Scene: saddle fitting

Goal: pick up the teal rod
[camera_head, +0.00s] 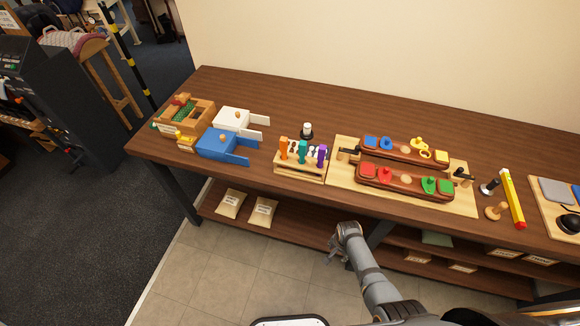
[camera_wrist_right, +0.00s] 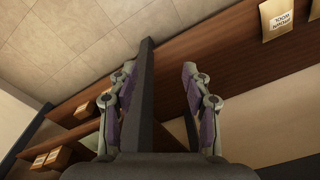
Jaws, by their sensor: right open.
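The teal rod (camera_head: 303,150) stands upright in a small wooden rack (camera_head: 300,168) near the front edge of the table. An orange rod (camera_head: 283,147) is to its left and a purple rod (camera_head: 322,155) to its right in the same rack. My right gripper (camera_head: 338,252) is below the tabletop, in front of the table and lower than the rack, apart from the rod. In the right wrist view its two fingers (camera_wrist_right: 158,95) are spread with nothing held between them. My left gripper is in neither view.
A wooden board (camera_head: 340,182) with two long red-brown pieces lies right of the rack. Blue and white boxes (camera_head: 216,145) stand to the left. A black-and-white upright piece (camera_head: 307,131) is behind the rack. The lower shelf (camera_head: 290,229) holds small labelled packets.

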